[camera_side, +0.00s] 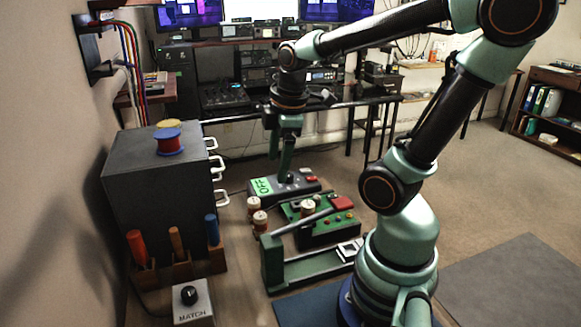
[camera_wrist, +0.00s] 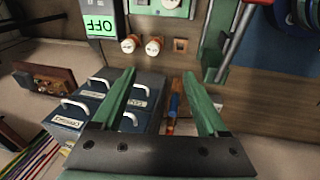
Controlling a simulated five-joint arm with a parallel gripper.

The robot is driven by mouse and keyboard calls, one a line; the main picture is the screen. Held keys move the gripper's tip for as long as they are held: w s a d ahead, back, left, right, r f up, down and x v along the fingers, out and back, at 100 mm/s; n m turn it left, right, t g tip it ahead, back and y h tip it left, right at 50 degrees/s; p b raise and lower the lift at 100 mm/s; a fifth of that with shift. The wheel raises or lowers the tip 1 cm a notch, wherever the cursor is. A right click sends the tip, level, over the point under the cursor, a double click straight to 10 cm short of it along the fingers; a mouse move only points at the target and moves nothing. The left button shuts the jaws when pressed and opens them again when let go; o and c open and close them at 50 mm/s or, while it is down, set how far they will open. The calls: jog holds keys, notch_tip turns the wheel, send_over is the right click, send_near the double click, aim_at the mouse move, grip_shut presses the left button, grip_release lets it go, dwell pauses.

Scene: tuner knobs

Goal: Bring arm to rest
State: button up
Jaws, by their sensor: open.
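My gripper (camera_side: 283,172) hangs with its fingers pointing down by the grey box (camera_side: 310,184), which has a dark knob and a green OFF label (camera_side: 262,187). The side view does not show whether the fingertips touch the box. In the wrist view the two green fingers of my gripper (camera_wrist: 159,80) stand wide apart with nothing held between them. The OFF label (camera_wrist: 98,26) shows upside down at the top left there, beyond the fingertips. Two white and brown round pieces (camera_side: 257,212) stand on the bench, apart from the fingers.
A green panel with buttons (camera_side: 325,222) and a green lever fixture (camera_side: 315,268) fill the bench middle. A dark drawer cabinet (camera_side: 155,185) with spools stands left. Upright coloured handles (camera_side: 174,240) and a MATCH box (camera_side: 193,303) are in front. Monitors and radios stand behind.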

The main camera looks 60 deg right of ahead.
jog(key=w+a+r+m+t, duration=0.2)
jog(key=a+r+m+t, duration=0.1)
jog(key=a+m, duration=0.5)
jog(key=shift+a+r+m+y, duration=0.3)
jog(key=shift+a+r+y, duration=0.1)
jog(key=shift+a, duration=0.25)
